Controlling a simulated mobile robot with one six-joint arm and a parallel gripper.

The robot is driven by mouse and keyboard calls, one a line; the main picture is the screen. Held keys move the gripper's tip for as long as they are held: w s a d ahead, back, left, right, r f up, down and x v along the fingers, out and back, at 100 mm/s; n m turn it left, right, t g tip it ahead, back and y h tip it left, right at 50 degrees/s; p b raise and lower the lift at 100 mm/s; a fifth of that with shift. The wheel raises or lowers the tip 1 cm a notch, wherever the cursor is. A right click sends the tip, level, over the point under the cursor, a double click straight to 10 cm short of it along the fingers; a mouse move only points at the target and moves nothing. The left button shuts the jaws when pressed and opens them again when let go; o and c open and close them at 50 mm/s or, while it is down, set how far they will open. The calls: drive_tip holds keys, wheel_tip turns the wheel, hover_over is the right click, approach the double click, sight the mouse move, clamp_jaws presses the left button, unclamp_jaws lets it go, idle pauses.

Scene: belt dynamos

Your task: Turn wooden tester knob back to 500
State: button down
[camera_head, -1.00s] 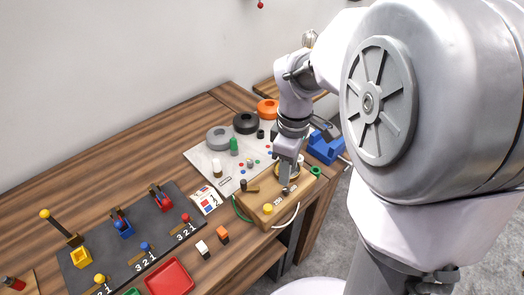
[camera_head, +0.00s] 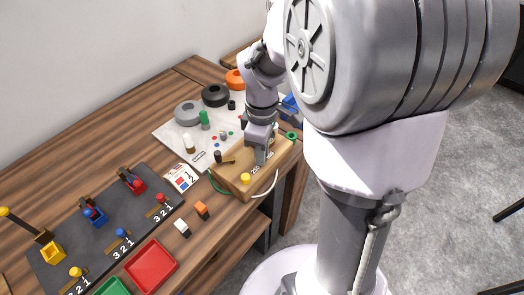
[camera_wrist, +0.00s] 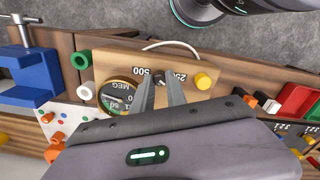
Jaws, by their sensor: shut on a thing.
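The wooden tester (camera_head: 234,184) stands near the right end of the bench. In the wrist view its wooden top (camera_wrist: 120,62) carries a round MEG dial (camera_wrist: 117,97), a yellow button (camera_wrist: 204,81) and the printed labels 500 and 250. The small dark knob (camera_wrist: 161,79) sits between these labels, with a pale mark on it; its exact setting is hard to read. My gripper (camera_wrist: 161,86) is shut on the knob, one finger on each side. In the head view my gripper (camera_head: 261,160) is over the tester and hides the knob.
A white mat with small parts (camera_head: 172,134) and tape rolls lie behind the tester. A blue vise (camera_wrist: 30,78) is beside it. A dark lever board (camera_head: 66,225) and a red tray (camera_head: 151,266) are to the left. White and green wires loop around the tester.

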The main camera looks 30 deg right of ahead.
drive_tip(key=m+p, duration=0.1)
drive_tip(key=m, duration=0.5)
drive_tip(key=shift+m+p, duration=0.4)
drive_tip(key=m, duration=0.6)
drive_tip(key=shift+d, duration=0.1)
drive_tip(key=m, duration=0.5)
drive_tip(key=shift+m, duration=0.4)
drive_tip(key=m, duration=0.4)
drive_tip(key=shift+m+b, duration=0.4)
drive_tip(key=shift+m, duration=0.3)
drive_tip(key=c, duration=1.3)
unclamp_jaws()
drive_tip(key=shift+c, duration=0.2)
